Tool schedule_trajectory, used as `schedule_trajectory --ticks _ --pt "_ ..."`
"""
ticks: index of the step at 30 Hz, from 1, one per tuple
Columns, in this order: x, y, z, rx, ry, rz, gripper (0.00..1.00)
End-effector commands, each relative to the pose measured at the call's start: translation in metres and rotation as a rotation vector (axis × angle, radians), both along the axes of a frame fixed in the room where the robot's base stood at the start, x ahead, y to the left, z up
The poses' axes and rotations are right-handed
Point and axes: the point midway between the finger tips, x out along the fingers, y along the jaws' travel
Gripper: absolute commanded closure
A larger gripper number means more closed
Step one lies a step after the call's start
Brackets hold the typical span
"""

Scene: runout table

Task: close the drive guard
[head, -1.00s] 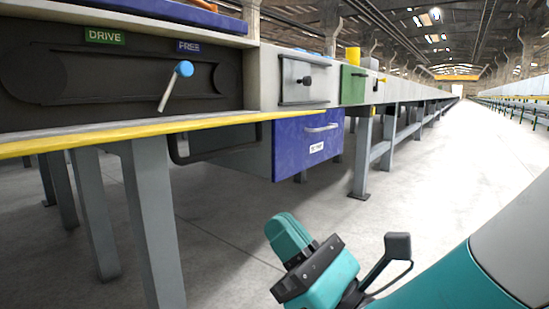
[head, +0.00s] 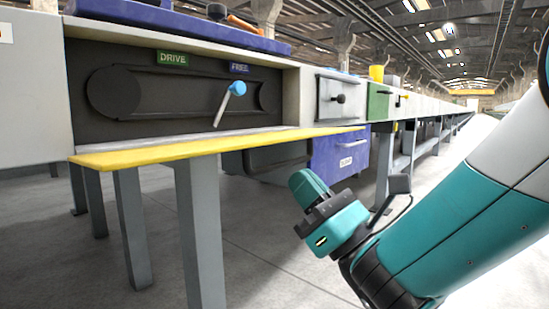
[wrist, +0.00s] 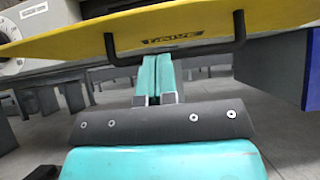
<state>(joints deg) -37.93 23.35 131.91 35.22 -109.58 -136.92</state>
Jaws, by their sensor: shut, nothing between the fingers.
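The drive guard (head: 215,147) is a yellow-edged flap. It stands open, folded out roughly level below the dark drive recess (head: 175,92). In the wrist view its yellow face (wrist: 200,24) fills the top, with a "DRIVE" marking and a black bar handle (wrist: 178,55) on it. In the head view a dark loop under the flap (head: 280,165) seems to be this handle.
A lever with a blue knob (head: 237,88) projects from the recess near the "FREE" sign (head: 239,68). The floor at front is clear.

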Motion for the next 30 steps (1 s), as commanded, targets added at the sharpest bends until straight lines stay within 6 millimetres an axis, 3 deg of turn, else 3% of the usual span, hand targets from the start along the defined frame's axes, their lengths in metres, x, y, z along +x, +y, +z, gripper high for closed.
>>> schedule_trajectory --ticks 5,9,30 --pt "0.002 -0.003 0.030 0.002 -0.001 -0.009 1.00" --pt "0.002 -0.002 0.039 0.001 0.001 -0.008 1.00" --pt "0.001 0.004 0.047 -0.014 0.011 0.001 1.00"
